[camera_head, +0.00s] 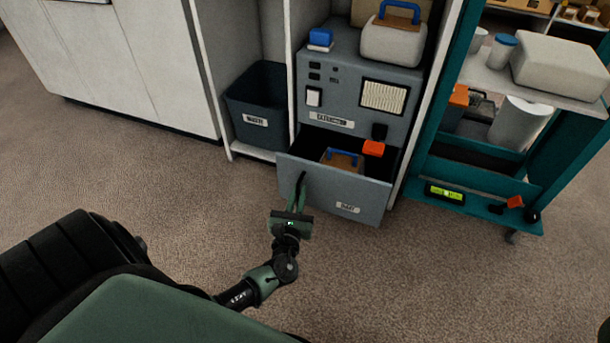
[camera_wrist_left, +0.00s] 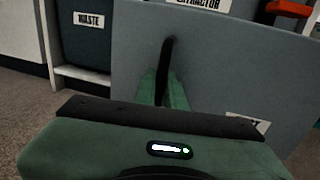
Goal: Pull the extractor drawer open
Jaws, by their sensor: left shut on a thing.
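The extractor (camera_head: 345,85) is a grey cabinet unit with small panels on its front. Its drawer (camera_head: 335,190) stands pulled out at the bottom, and a box with a blue handle (camera_head: 342,160) and an orange item (camera_head: 374,148) show at its opening. My left gripper (camera_head: 298,190) is at the left part of the drawer front, shut on the dark upright handle (camera_head: 302,183). The handle (camera_wrist_left: 166,65) stands between the green fingers in the left wrist view, where the drawer front (camera_wrist_left: 220,75) fills much of the picture. My right gripper is not in view.
A dark waste bin (camera_head: 258,105) stands left of the extractor. A teal cart (camera_head: 480,200) with shelves stands to the right, close to the drawer. Carpeted floor (camera_head: 420,280) in front of the drawer is clear.

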